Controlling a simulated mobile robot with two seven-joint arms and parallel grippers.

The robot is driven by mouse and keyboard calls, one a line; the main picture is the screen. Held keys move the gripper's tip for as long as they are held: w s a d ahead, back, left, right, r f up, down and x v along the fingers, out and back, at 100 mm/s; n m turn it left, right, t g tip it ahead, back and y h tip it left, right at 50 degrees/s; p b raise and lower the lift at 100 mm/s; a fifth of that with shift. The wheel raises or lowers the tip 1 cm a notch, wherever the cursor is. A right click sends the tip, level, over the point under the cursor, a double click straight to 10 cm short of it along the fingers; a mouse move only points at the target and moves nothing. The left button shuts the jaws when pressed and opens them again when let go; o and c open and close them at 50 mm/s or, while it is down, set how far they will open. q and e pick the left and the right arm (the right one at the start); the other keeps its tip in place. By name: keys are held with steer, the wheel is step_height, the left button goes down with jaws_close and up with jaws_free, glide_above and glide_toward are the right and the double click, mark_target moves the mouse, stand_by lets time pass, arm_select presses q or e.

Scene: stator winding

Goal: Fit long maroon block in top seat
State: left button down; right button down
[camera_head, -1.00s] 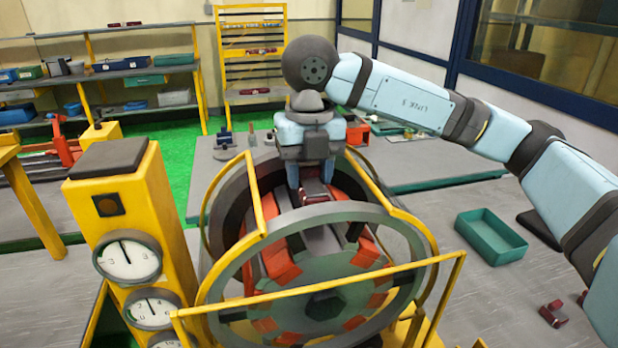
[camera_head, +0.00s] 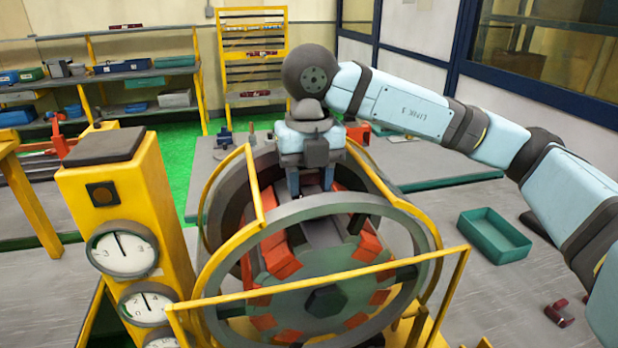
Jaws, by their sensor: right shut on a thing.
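The stator is a large wheel (camera_head: 388,212) with grey rings, orange-red blocks and grey segments, standing in a yellow frame. My right gripper (camera_head: 310,186) points straight down at the top of the wheel, reaching in behind the front ring. It is shut on the long maroon block (camera_head: 311,189), of which only a small dark bit shows between the fingers. The block is at the top seat, between orange-red blocks; the front ring and fingers hide its lower side, so I cannot tell how deep it sits. My left gripper is out of view.
A yellow post with dials (camera_head: 123,250) stands close left of the wheel. Yellow rails (camera_head: 410,262) surround it. A grey platform (camera_head: 430,160) is behind.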

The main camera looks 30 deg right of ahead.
mark_target(310, 172)
steer(key=shift+f, duration=0.2)
stand_by(0.5)
steer(key=c, duration=0.5)
jaws_free()
step_height(310, 172, up, 14)
steer(key=shift+f, duration=0.1)
